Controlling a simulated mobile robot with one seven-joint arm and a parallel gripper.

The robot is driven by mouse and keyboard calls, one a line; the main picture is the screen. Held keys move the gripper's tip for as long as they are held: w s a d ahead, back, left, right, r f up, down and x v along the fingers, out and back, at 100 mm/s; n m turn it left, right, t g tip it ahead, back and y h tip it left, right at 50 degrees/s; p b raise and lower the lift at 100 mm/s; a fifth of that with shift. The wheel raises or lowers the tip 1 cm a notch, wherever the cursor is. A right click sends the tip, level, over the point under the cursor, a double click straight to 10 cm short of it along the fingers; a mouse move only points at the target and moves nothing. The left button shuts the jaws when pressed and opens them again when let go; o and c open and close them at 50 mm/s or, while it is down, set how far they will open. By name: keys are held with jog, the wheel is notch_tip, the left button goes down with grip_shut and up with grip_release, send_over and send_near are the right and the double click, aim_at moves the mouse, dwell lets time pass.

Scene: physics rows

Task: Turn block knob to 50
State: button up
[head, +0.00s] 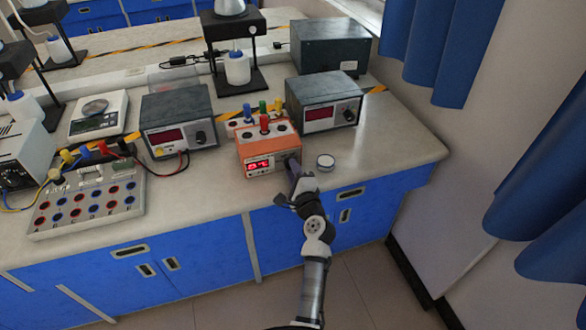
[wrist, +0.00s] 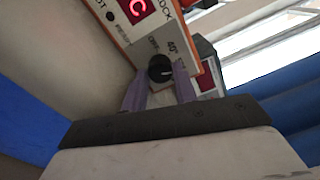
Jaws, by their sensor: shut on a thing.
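The orange dry block heater (head: 268,150) stands near the bench's front edge in the head view, with a red lit display (head: 258,165). In the wrist view its front panel (wrist: 140,30) shows a red "C" and a black knob (wrist: 160,68) with a white pointer line and a "40°" mark beside it. My gripper (head: 296,170) is at the panel's right side in the head view. In the wrist view its two purple fingers (wrist: 159,85) stand on either side of the knob and are shut on it. In the head view the gripper hides the knob.
Grey power supplies stand left (head: 178,120) and right (head: 325,103) of the heater. A terminal board (head: 88,200) lies at the left.

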jog(key=shift+m, duration=0.5)
jog(key=o, duration=1)
jog(key=shift+c, duration=0.2)
jog(key=shift+s+f, duration=0.1)
jog(key=shift+f, duration=0.05)
jog(key=shift+s, duration=0.15)
